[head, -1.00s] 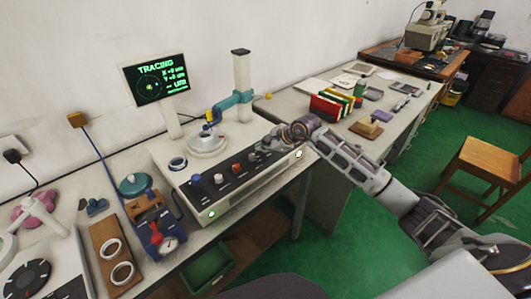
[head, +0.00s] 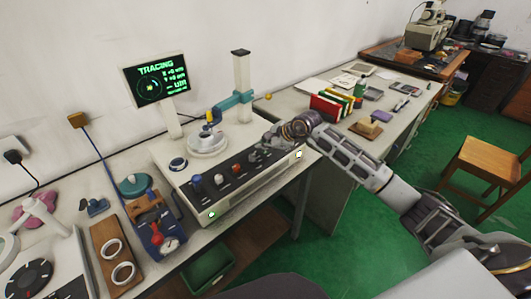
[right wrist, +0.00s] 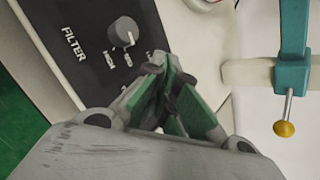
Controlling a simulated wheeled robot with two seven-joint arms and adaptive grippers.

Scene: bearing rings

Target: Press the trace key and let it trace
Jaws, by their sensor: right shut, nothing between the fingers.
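The roundness tester (head: 190,190) stands on the bench with a sloped black control panel (head: 215,187) of knobs and keys. Its screen (head: 157,80) reads TRACING in green, with a round plot and number lines. A ring sits on the turntable (head: 207,142) under the teal arm (head: 232,102) on the column. My right gripper (head: 268,140) is shut and empty over the panel's right end. In the right wrist view its fingertips (right wrist: 163,68) are beside the grey FILTER knob (right wrist: 123,32). I cannot make out which key is the trace key; my gripper covers part of the panel.
A wooden board with two rings (head: 117,260) and a blue gauge stand (head: 162,232) are left of the tester. Colored binders (head: 330,107) and a yellow block on a wooden base (head: 369,127) lie on the right bench. A chair (head: 485,165) stands on the green floor.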

